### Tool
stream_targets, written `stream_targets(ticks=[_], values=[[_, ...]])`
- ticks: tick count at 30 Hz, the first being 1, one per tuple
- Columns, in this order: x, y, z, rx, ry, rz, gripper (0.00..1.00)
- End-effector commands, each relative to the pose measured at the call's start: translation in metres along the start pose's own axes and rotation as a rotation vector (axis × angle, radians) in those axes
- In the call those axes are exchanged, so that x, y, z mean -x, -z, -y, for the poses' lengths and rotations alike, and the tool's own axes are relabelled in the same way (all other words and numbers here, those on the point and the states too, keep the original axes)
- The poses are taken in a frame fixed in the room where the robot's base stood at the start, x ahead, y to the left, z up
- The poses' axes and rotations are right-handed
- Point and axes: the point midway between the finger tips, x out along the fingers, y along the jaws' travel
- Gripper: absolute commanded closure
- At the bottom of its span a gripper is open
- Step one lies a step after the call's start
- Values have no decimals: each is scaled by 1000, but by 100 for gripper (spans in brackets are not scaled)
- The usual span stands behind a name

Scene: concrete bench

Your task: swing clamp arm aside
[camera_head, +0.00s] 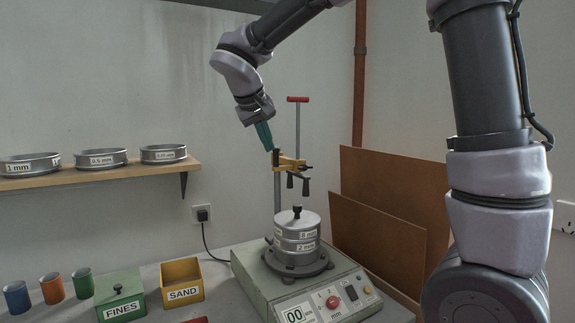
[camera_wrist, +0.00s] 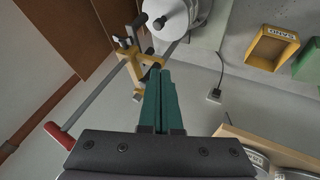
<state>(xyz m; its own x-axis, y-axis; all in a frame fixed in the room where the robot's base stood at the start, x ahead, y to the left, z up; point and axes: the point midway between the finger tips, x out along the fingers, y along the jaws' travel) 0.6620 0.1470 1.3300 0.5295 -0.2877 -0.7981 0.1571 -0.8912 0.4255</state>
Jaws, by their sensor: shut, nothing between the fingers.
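The yellow clamp arm (camera_head: 290,161) sits on an upright metal post above the sieve stack (camera_head: 297,236). It carries dark knobs underneath. A taller rod with a red handle (camera_head: 297,99) rises beside it. My gripper (camera_head: 268,148) has green fingers, shut and empty, and its tips are close to the left end of the clamp arm. In the wrist view the shut fingers (camera_wrist: 161,80) point toward the yellow clamp arm (camera_wrist: 128,60), just beside it; I cannot tell whether they touch. The sieve stack, with a black-knobbed lid, stands on the shaker (camera_head: 305,287).
A shelf (camera_head: 110,173) with several sieves hangs at the left. A green FINES box (camera_head: 119,296), a yellow SAND bin (camera_head: 182,282) and coloured cups (camera_head: 52,288) stand on the bench. Brown boards (camera_head: 378,240) lean behind the shaker at right.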

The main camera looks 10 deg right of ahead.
Motion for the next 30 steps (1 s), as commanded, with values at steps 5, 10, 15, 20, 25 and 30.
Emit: stream_targets(ticks=[5, 10, 15, 20, 25, 30], values=[[-16, -1, 0, 2, -2, 4, 100], [-50, -1, 0, 1, -2, 6, 100], [-87, -1, -1, 1, -2, 5, 100], [-108, -1, -14, -4, -2, 3, 100], [-116, -1, -30, -2, 0, 2, 100], [-119, 0, -36, -1, 1, 1, 100]])
